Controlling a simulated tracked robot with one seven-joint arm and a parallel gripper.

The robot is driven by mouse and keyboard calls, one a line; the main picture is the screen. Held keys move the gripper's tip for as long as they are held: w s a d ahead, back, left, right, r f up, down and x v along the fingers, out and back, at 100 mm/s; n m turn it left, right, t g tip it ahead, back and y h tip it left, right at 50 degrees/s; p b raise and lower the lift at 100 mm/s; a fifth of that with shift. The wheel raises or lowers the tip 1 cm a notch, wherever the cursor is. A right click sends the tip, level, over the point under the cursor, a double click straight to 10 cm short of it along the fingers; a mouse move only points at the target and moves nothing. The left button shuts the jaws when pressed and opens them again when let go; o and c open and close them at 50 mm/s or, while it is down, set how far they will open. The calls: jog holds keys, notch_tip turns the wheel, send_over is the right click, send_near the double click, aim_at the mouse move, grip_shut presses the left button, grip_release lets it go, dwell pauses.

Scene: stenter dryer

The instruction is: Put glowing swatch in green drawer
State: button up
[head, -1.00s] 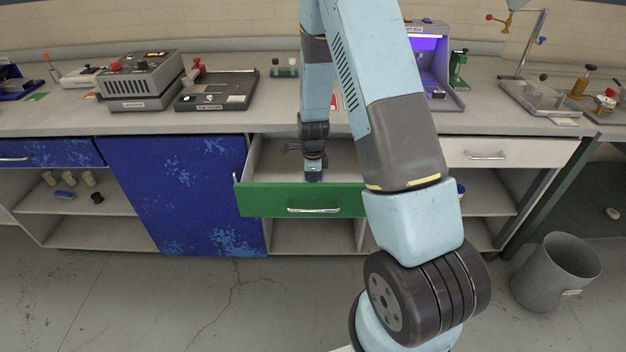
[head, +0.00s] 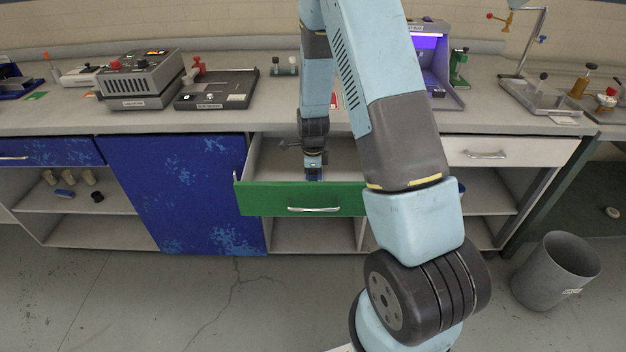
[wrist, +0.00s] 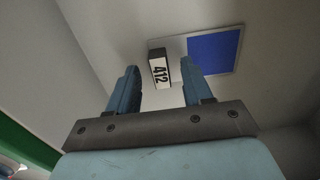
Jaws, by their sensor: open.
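The green drawer (head: 270,199) is pulled open. Its green front also shows at the left edge of the wrist view (wrist: 25,145). In the wrist view, a flat card with a blue square (wrist: 214,52) lies on the pale drawer floor; it looks like the swatch, though no clear glow shows. A dark block labelled 412 (wrist: 160,68) stands at the card's near end. My gripper (wrist: 162,88) is open, pointing down into the drawer; the block shows between and just beyond its fingertips, not clamped. In the head view my gripper (head: 314,174) partly hides the drawer's inside.
On the bench stand a grey heater-like box (head: 142,82), a dark flat tray device (head: 215,90) and a violet-lit booth (head: 430,65). A blue cabinet door (head: 180,195) is left of the drawer. A bin (head: 555,272) stands on the floor at right.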

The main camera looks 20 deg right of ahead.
jog(key=s+r+n+t, duration=0.1)
jog(key=s+r+n, duration=0.15)
jog(key=r, duration=0.95)
jog(key=s+r+n, duration=0.2)
jog(key=r+n, duration=0.1)
jog(key=r, duration=0.9)
jog(key=s+r+n+t, duration=0.2)
jog(key=s+r+n, duration=0.6)
jog(key=s, duration=0.4)
jog(key=s+r+n+t, duration=0.2)
jog(key=s+r+n, duration=0.6)
jog(key=s, duration=0.3)
jog(key=shift+s+d+r+t, duration=0.3)
jog(key=shift+s+r, duration=0.1)
jog(key=shift+r, duration=0.1)
jog(key=shift+c, duration=0.4)
